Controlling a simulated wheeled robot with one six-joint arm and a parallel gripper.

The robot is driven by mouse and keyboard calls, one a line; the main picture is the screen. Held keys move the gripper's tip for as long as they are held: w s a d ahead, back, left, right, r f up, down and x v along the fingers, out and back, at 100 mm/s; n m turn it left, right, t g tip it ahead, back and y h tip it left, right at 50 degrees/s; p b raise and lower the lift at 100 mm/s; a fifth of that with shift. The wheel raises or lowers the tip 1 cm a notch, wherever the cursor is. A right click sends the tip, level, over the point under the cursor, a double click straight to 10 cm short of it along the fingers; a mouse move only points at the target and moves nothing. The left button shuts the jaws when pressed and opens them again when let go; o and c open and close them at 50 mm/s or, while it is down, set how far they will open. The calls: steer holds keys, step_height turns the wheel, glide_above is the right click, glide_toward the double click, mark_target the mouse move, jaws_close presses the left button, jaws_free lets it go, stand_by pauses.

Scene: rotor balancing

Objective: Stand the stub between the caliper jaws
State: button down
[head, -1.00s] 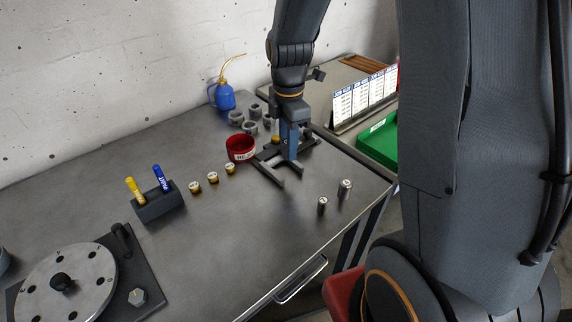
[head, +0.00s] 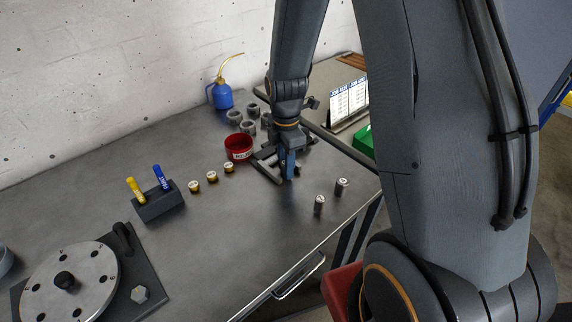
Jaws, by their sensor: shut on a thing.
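The caliper (head: 264,170) is a dark, forked tool lying on the bench. Its left jaw reaches toward the front, and its other jaw is largely hidden behind my gripper. My gripper (head: 289,176) has blue fingers and points down at the jaw side of the caliper, low over the bench. It is shut on the stub, which the fingers hide. I cannot tell whether the stub touches the bench or is exactly between the jaws. Two steel cylinders (head: 319,205) (head: 341,187) stand upright on the bench, right of my gripper and apart from it.
A red cup (head: 239,148) stands close left of the caliper, with several grey rings (head: 234,118) behind it. Brass-coloured pieces (head: 211,177) stand in a row to the left. A marker holder (head: 159,204) and a rotor disc (head: 66,285) are farther left. The front middle of the bench is clear.

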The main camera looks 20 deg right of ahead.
steer(key=c, duration=1.5)
jaws_free()
steer(key=shift+f, duration=0.1)
step_height(320, 180, up, 11)
steer(key=shift+f+b, duration=0.15)
steer(key=shift+b, duration=0.85)
steer(key=shift+s+f+m+t, duration=0.2)
steer(key=shift+s+m, duration=2)
steer(key=shift+m, duration=1.05)
steer(key=shift+s+f+m+t, duration=0.15)
steer(key=shift+s+m, duration=2)
steer(key=shift+m, duration=1.05)
steer(key=shift+s+f+m+t, duration=0.2)
steer(key=shift+s+m, duration=2)
steer(key=shift+m, duration=1.05)
